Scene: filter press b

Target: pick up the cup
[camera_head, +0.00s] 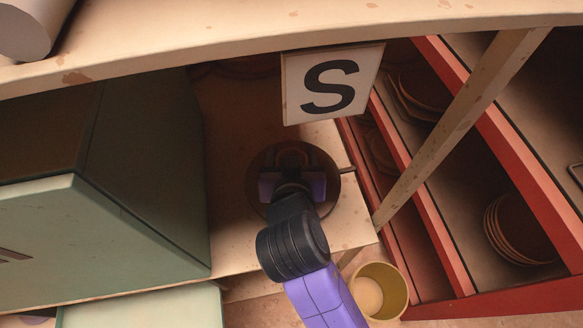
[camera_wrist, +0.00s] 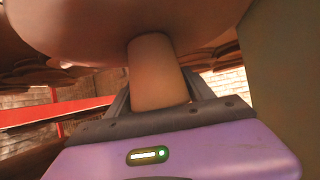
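My gripper (camera_head: 292,180) reaches in above a pale surface in the head view, over a dark brown round thing (camera_head: 256,196). In the wrist view a tan tapered stem-like part (camera_wrist: 157,70) stands between the two fingers of my gripper (camera_wrist: 157,85), joined or close to a wide brown rounded body (camera_wrist: 80,25) above. The fingers lie close along both its sides; whether they press on it is unclear. I cannot tell for sure whether this is the cup. A yellow round open-topped container (camera_head: 394,289) stands low at the right of my arm, apart from the gripper.
A green cabinet-like box (camera_head: 90,240) stands at the left. A sign with an S (camera_head: 332,84) hangs above the gripper. Red-edged shelves (camera_head: 430,215) with stacked plates (camera_head: 513,232) are at the right, behind a pale slanting post (camera_head: 465,120). A beam (camera_head: 200,35) crosses the top.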

